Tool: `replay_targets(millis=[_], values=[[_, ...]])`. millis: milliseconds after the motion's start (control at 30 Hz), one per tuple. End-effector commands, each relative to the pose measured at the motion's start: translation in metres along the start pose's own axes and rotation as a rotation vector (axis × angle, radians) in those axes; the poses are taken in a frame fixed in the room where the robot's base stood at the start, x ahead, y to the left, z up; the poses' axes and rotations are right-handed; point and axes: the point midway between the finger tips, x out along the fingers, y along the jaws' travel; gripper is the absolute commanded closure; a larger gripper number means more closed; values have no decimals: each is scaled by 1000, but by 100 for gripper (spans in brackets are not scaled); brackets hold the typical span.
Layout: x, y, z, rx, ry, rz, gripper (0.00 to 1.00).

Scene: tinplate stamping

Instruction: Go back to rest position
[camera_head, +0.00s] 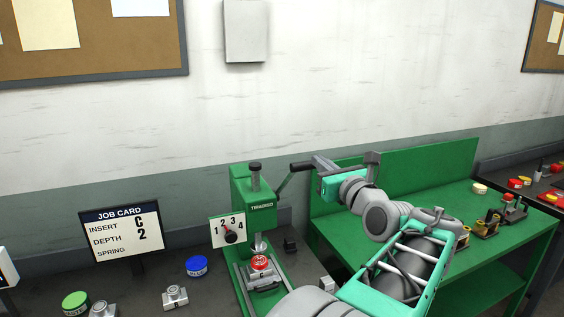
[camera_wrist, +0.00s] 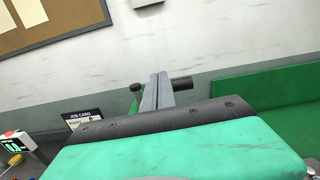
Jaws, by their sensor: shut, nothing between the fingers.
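My gripper (camera_head: 322,163) is raised beside the green press (camera_head: 252,190), at the black grip (camera_head: 301,166) of its lever. In the wrist view its grey fingers (camera_wrist: 159,78) are together with nothing between them. The lever's black grip (camera_wrist: 182,83) shows just to the right behind the fingertips there, and the press's top knob (camera_wrist: 137,88) to the left. I cannot tell whether the fingers touch the grip. A red round tin (camera_head: 260,262) sits in the press under its ram. The dial plate (camera_head: 228,230) numbered 1 to 4 is on the press's left.
The job card (camera_head: 122,233) reads insert C, depth 2. A blue tin (camera_head: 196,266), a green tin (camera_head: 75,302) and grey metal blocks (camera_head: 175,297) stand on the left bench. The green table (camera_head: 440,190) at right holds small fixtures. The air above the benches is clear.

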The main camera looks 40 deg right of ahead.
Motion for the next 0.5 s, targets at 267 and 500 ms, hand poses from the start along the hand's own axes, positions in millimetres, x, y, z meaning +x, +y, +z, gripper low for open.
replay_targets(millis=[267, 500], values=[[29, 81, -45, -393, 149, 140, 100], [4, 249, -150, -1399, 292, 660, 100]])
